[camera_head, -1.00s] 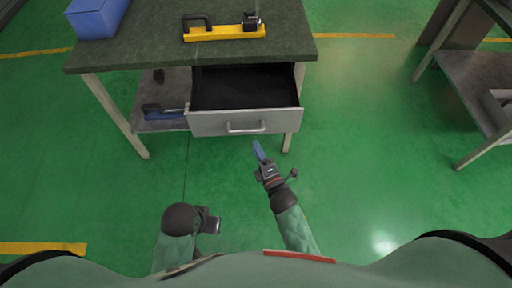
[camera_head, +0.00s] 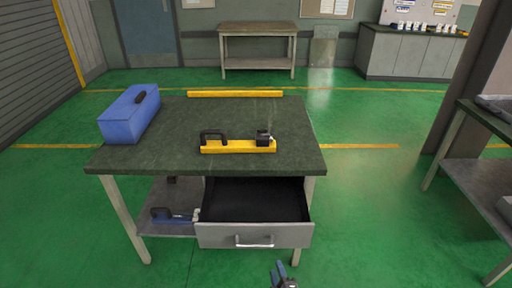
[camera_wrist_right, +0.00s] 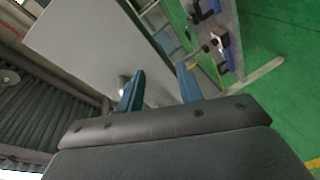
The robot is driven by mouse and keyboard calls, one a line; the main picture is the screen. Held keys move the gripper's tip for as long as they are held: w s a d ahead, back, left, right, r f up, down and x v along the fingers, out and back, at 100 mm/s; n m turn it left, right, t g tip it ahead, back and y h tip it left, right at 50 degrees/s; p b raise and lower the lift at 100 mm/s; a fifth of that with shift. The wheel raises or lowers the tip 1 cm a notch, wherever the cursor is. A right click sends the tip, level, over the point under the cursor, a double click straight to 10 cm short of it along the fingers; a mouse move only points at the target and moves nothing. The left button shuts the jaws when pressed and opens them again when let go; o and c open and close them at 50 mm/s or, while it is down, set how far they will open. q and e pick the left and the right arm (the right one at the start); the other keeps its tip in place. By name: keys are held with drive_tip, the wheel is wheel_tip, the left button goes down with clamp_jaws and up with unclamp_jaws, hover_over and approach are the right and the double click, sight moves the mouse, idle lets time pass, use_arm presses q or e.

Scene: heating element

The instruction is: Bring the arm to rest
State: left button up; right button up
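My right gripper (camera_head: 284,274) shows at the bottom edge of the head view, in front of the open drawer (camera_head: 254,236) and apart from it. In the right wrist view its two blue fingers (camera_wrist_right: 160,88) stand apart with nothing between them. A large pale grey panel (camera_wrist_right: 85,45), probably the drawer front, shows beyond the fingers. My left gripper is out of view.
The green-topped workbench (camera_head: 180,125) carries a blue toolbox (camera_head: 130,113) and a yellow tool with a black handle (camera_head: 238,146). A blue tool (camera_head: 172,216) lies on its lower shelf. Another bench (camera_head: 480,170) stands right, with clear green floor between.

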drive_tip(key=s+d+f+m+g+h, duration=0.25)
drive_tip(key=s+d+m+g, duration=0.35)
drive_tip(key=m+g, duration=0.3)
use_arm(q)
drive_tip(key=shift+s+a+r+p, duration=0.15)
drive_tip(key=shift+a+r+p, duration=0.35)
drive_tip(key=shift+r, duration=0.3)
use_arm(e)
drive_tip(key=s+r+m+g, duration=0.2)
drive_tip(key=s+r, duration=0.1)
drive_tip(key=s, duration=0.6)
drive_tip(key=s+r+m+g+y, duration=0.1)
drive_tip(key=s+r+m+g, duration=0.1)
drive_tip(key=s, duration=0.7)
drive_tip(key=shift+d+r+g, duration=0.4)
drive_tip(key=shift+d+r, duration=0.05)
drive_tip(key=shift+r, duration=0.4)
